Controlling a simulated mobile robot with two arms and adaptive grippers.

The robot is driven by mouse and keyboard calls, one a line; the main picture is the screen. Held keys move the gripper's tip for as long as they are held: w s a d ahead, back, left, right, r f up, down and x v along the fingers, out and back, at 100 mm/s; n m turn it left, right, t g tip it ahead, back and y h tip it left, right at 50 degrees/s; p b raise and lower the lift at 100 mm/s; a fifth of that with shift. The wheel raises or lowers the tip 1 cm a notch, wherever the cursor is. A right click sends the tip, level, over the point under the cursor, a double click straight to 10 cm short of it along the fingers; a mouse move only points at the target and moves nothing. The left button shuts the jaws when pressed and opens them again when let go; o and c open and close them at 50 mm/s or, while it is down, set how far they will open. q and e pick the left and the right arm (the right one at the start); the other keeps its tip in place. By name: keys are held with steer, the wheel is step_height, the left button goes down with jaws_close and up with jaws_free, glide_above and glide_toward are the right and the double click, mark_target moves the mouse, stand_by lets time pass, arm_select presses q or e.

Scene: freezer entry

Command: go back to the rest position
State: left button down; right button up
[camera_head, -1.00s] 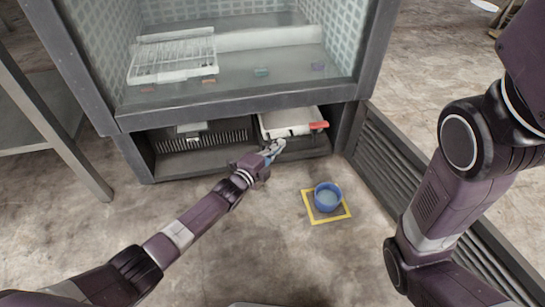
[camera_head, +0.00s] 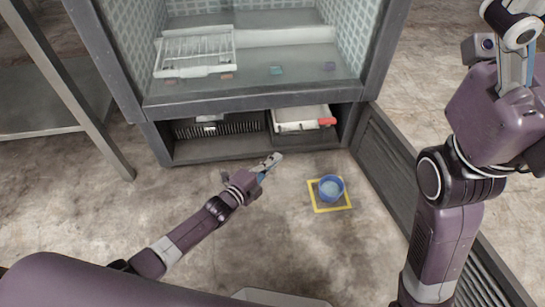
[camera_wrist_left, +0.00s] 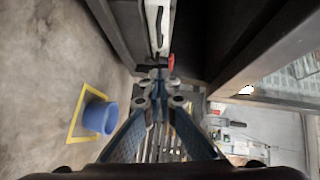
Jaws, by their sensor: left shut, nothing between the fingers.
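My left gripper (camera_head: 274,159) is shut and empty. It hangs in front of the lower shelf of the freezer cabinet (camera_head: 250,97), above the floor and to the left of the blue bowl (camera_head: 331,188). In the left wrist view its blue fingers (camera_wrist_left: 160,82) meet at the tips with nothing between them. My right arm is raised at the right side of the head view. Its gripper (camera_head: 515,65) shows near the top right, but its fingertips are not clear. The blue bowl stands inside a yellow floor square (camera_head: 316,205) and also shows in the left wrist view (camera_wrist_left: 100,117).
A white tray with a red end (camera_head: 302,118) sits on the lower shelf. A white wire rack (camera_head: 195,55) and small coloured items lie in the glass-fronted upper compartment. A metal table (camera_head: 40,105) stands at left. The floor in front is mostly clear.

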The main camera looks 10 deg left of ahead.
arm_select(q)
steer(key=shift+s+a, duration=0.2)
steer(key=shift+s, duration=0.25)
steer(key=shift+r, duration=0.1)
